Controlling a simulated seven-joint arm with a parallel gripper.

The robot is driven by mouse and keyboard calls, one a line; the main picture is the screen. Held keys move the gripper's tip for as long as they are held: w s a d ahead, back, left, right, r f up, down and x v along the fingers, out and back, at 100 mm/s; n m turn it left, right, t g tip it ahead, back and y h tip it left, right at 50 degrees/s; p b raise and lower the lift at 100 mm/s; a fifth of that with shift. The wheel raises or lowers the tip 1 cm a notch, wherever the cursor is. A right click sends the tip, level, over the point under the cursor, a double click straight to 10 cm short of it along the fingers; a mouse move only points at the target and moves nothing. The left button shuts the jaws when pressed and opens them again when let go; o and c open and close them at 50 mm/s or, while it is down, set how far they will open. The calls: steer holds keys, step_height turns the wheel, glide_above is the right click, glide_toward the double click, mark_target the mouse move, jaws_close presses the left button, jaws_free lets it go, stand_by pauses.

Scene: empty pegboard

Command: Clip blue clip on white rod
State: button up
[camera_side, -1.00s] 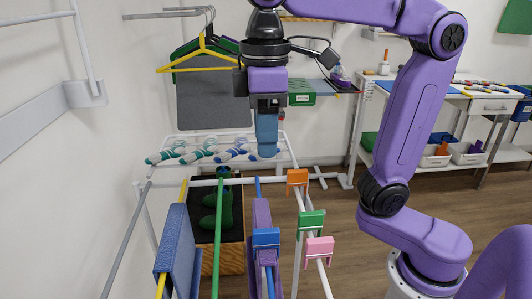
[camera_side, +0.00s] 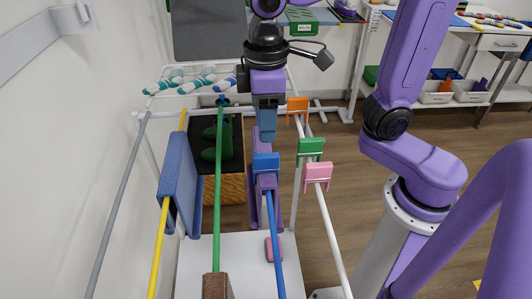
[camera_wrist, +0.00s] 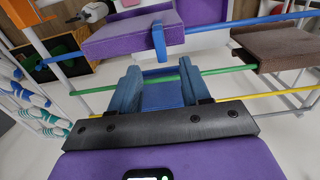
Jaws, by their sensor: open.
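The blue clip (camera_side: 265,163) sits on the blue rod (camera_side: 275,240), beside a folded purple cloth (camera_side: 266,182). In the wrist view the blue clip (camera_wrist: 159,42) stands ahead of the fingers, against the purple cloth. The white rod (camera_side: 330,232) runs to the right of the blue rod and carries an orange clip (camera_side: 297,105), a green clip (camera_side: 311,148) and a pink clip (camera_side: 317,173). My gripper (camera_side: 267,138) points down just above and behind the blue clip. In the wrist view my gripper (camera_wrist: 160,82) has its blue fingers apart, with nothing held.
A green rod (camera_side: 217,215), a yellow rod (camera_side: 157,245) with a blue cloth (camera_side: 180,175), and a grey rod (camera_side: 115,210) run parallel on the left. A brown cloth (camera_side: 215,286) hangs at the front. Green boots (camera_side: 217,140) stand below.

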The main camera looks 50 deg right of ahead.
mark_target(266, 155)
step_height(266, 155, down, 9)
steer(key=shift+f, duration=0.2)
stand_by(0.4)
jaws_close()
